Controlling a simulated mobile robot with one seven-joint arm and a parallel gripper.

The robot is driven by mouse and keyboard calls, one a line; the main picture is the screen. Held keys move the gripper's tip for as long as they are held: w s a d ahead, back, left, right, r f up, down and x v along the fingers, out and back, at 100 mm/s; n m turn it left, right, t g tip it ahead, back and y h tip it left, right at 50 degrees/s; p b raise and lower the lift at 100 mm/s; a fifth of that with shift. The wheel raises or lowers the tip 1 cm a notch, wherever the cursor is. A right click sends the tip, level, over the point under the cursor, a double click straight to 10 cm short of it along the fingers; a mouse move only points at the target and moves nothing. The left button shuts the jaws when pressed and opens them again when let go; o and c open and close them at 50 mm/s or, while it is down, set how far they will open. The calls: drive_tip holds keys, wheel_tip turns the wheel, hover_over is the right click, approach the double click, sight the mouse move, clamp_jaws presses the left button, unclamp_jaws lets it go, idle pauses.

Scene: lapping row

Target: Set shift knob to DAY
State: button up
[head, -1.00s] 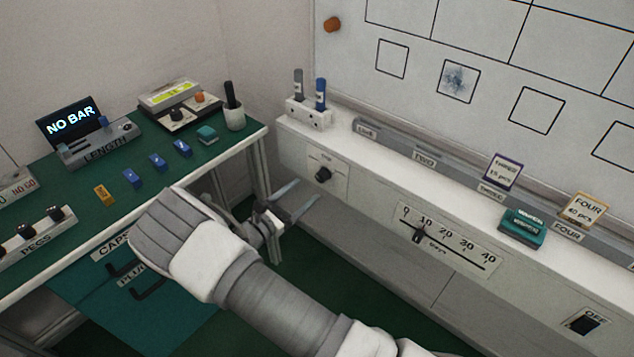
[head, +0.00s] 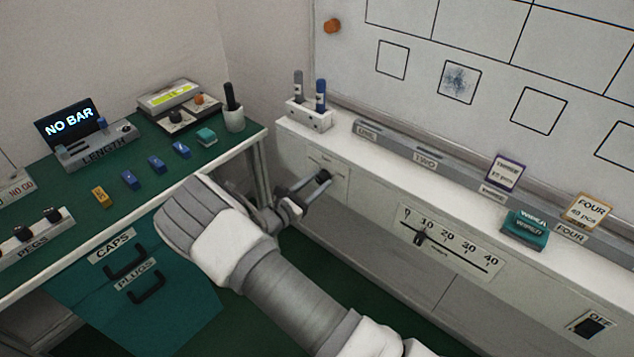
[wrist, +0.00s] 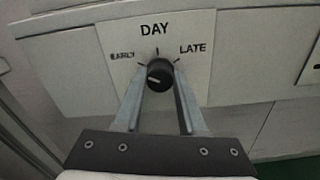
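The shift knob (wrist: 160,74) is a round black dial on a pale plate (wrist: 196,75) marked EARLY on the left, DAY at the top and LATE on the right. A pale mark on its face lies toward the lower left, not up at DAY. My gripper (wrist: 161,70) has one finger on each side of the knob, and both fingertips look to be against it. In the head view my gripper (head: 318,182) reaches the knob (head: 324,177) on the front of the white ledge. The fingers partly cover the knob's plate there.
A slider scale (head: 450,243) and an OFF switch (head: 590,325) sit farther right on the same ledge front. A marker holder (head: 309,117) stands on the ledge above the knob. The green bench (head: 75,185) with several small blocks is at left.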

clamp_jaws()
drive_tip(key=shift+m, duration=0.4)
drive_tip(key=m+b, duration=0.1)
drive_tip(key=m, duration=0.4)
drive_tip(key=shift+f+b, duration=0.1)
drive_tip(key=shift+b, duration=0.3)
drive_tip(key=m+b, duration=0.1)
drive_tip(key=m, duration=0.5)
drive_tip(key=shift+b, duration=0.4)
drive_tip(key=o, duration=0.8)
unclamp_jaws()
drive_tip(key=shift+c, duration=0.2)
